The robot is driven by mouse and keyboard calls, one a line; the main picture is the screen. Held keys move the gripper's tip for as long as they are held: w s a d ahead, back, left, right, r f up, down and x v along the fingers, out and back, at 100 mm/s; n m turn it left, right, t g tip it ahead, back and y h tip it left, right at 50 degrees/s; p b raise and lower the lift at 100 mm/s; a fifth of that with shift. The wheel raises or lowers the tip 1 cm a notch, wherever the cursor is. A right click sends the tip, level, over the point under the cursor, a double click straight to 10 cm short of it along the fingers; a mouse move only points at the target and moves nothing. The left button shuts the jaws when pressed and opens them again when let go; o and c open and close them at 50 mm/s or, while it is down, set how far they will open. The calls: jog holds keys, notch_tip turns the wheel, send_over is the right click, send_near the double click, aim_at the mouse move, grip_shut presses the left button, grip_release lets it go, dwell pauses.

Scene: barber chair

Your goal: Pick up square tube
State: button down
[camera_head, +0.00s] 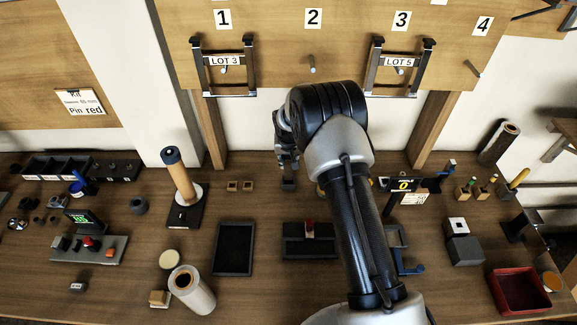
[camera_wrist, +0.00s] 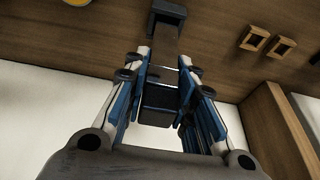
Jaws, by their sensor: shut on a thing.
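A dark grey square tube (camera_wrist: 158,97) is between the fingers of my gripper (camera_wrist: 164,62) in the wrist view. My gripper is shut on it. A grey length runs on past the fingertips to a dark square foot (camera_wrist: 166,14) at the table. I cannot tell whether the tube still sits in this foot or is clear of it. In the head view my gripper (camera_head: 287,158) points down above the same small dark foot (camera_head: 288,185), near the table's back edge. My arm hides part of the area to its right.
Two small wooden square rings (camera_head: 240,185) lie left of the foot. A black tray (camera_head: 233,250) and a dark block with a red top (camera_head: 308,246) lie nearer the front. A board with hanging frames (camera_head: 224,72) stands behind. A post on a base (camera_head: 180,176) stands left.

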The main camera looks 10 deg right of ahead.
notch_tip(320, 180, up, 16)
jog(key=p, duration=0.1)
jog(key=shift+p, duration=0.35)
jog(key=shift+f, duration=0.15)
